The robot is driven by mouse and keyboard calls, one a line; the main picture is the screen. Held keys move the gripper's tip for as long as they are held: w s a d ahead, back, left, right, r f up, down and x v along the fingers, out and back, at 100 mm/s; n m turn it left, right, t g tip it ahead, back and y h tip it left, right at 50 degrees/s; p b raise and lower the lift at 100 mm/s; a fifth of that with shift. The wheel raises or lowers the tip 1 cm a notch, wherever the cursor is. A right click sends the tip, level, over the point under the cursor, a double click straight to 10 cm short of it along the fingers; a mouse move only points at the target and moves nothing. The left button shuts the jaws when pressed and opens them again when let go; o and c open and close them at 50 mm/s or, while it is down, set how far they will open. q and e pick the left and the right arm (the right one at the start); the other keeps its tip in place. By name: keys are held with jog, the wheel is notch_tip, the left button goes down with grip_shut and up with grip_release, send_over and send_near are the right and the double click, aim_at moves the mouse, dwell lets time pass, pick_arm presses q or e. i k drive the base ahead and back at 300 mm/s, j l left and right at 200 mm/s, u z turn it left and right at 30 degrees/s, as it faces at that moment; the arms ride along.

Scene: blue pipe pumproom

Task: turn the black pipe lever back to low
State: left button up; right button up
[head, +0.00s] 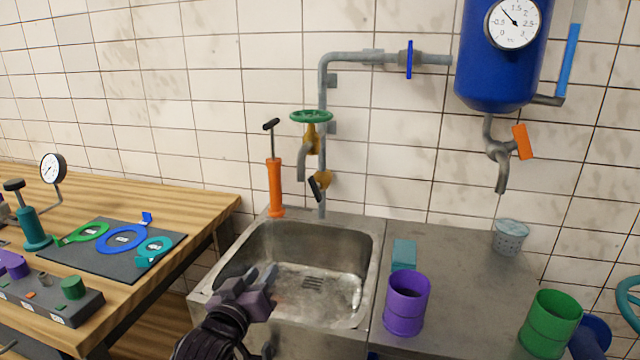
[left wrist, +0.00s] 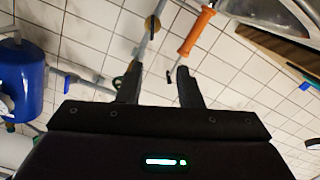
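The black pipe lever (head: 315,188) sits on a small brass valve (head: 323,180) low on the grey wall pipe, behind the sink. It is tilted, with its upper end leaning left. My left gripper (head: 250,282) is over the front of the sink basin, well below and in front of the lever and not touching it. In the left wrist view the left gripper's fingers (left wrist: 158,85) are apart with nothing between them. My right gripper is not in view.
An orange hand pump (head: 275,188) stands left of the lever. A green handwheel (head: 311,116) and a brass tap with a grey spout (head: 304,160) are just above it. The steel sink (head: 376,255) lies below. A purple cup (head: 407,303) stands on the counter at right.

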aim_at(315, 187)
jog(key=i+l, duration=0.15)
jog(key=i, duration=0.3)
jog(key=i+l, duration=0.15)
jog(key=i, duration=0.35)
